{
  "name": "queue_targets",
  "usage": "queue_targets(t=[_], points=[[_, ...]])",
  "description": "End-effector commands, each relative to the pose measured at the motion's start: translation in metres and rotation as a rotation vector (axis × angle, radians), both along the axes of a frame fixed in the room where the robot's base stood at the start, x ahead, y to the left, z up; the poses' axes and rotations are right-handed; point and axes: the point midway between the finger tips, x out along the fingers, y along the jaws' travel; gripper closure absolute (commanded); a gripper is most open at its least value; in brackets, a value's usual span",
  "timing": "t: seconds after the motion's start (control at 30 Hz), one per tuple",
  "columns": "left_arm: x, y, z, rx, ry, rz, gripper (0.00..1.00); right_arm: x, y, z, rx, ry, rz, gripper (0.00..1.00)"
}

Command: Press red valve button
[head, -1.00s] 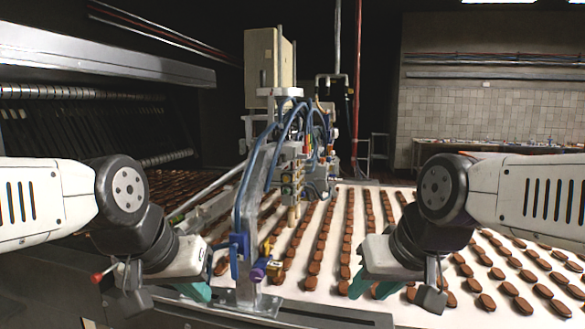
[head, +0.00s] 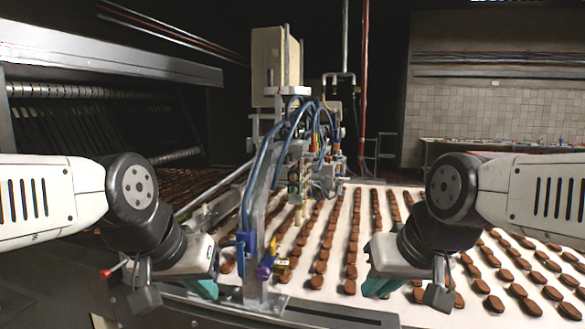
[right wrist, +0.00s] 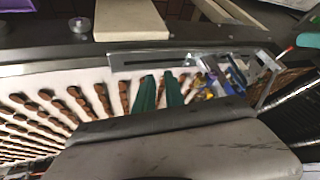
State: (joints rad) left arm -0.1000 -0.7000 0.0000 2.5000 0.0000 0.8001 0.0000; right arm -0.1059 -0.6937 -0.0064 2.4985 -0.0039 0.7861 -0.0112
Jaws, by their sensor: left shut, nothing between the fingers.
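A small red knob (head: 106,273) sits on the end of a thin rod at the lower left in the head view, left of my left wrist. I cannot tell what the rod is fixed to. My left gripper (head: 205,289) has teal fingers and is shut and empty, low beside the valve stand, apart from the red knob. A blue valve (head: 246,241) and a purple fitting (head: 264,272) are on the stand just right of it. My right gripper (head: 381,286) is over the belt; the right wrist view shows its teal fingers (right wrist: 160,92) parallel with a narrow gap, empty.
A white conveyor (head: 335,270) carries rows of brown biscuits. The metal stand (head: 258,215) with blue hoses rises between my arms. A dark machine with rollers (head: 85,90) fills the left. A red pipe (head: 364,90) stands behind.

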Motion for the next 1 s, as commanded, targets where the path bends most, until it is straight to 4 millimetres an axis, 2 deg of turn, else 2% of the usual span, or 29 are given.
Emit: queue_targets(t=[0.07,0.17,0.47,0.6,0.7,0.83,1.0], points=[[0.0,0.0,0.0,0.0,0.0,0.0,1.0,0.012,-0.001,0.002,-0.011,-0.029,0.027,1.0],[0.0,0.0,0.0,0.0,0.0,0.0,1.0,0.042,-0.003,0.006,-0.05,-0.107,0.099,1.0],[0.0,0.0,0.0,0.0,0.0,0.0,1.0,0.172,-0.003,0.025,-0.343,-0.493,0.407,1.0],[0.0,0.0,0.0,0.0,0.0,0.0,1.0,0.225,0.008,0.035,-0.541,-0.68,0.547,1.0],[0.0,0.0,0.0,0.0,0.0,0.0,1.0,0.256,0.021,0.044,-0.703,-0.814,0.646,1.0],[0.0,0.0,0.0,0.0,0.0,0.0,1.0,0.286,0.045,0.058,-0.923,-0.99,0.769,1.0],[0.0,0.0,0.0,0.0,0.0,0.0,1.0,0.304,0.079,0.076,-1.173,-1.184,0.889,1.0]])
